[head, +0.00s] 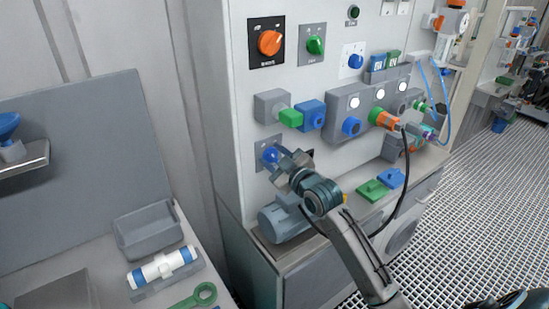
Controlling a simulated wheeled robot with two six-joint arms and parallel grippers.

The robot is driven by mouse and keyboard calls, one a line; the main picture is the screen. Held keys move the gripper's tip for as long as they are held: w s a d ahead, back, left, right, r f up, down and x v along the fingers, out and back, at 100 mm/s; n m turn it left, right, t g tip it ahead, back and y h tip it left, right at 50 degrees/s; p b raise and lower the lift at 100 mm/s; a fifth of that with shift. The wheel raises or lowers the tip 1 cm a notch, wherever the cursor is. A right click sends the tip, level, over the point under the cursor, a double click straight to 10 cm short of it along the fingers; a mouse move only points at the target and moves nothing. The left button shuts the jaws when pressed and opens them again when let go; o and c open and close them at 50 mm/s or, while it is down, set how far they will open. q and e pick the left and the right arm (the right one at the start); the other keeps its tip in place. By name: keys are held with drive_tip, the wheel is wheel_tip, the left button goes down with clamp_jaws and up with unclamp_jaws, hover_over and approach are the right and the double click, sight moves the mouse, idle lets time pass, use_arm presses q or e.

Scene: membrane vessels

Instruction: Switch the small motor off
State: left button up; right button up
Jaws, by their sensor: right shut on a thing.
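A blue rotary knob (269,155) on a small grey plate sits low on the left of the grey panel. My right gripper (279,162) is at this knob and shut on it; the jaws partly hide it, so its setting cannot be read. A small grey-blue motor (281,223) lies on the ledge just below, partly hidden by my right arm. My left gripper is not in view.
Above are an orange knob (269,43), a green knob (315,45) and a blue knob (355,61). Coloured plugs and sockets (351,125) and a black cable (403,175) are right of the gripper. A left bench holds a grey tray (149,230) and a white-blue cylinder (162,268).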

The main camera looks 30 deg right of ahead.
drive_tip(key=o, duration=1)
drive_tip(key=shift+c, duration=0.2)
drive_tip(key=s+d+b, duration=0.1)
drive_tip(key=s+b, duration=0.1)
drive_tip(key=s, duration=0.8)
drive_tip(key=shift+s+d, duration=0.3)
drive_tip(key=shift+s, duration=0.05)
drive_tip(key=shift+f, duration=0.1)
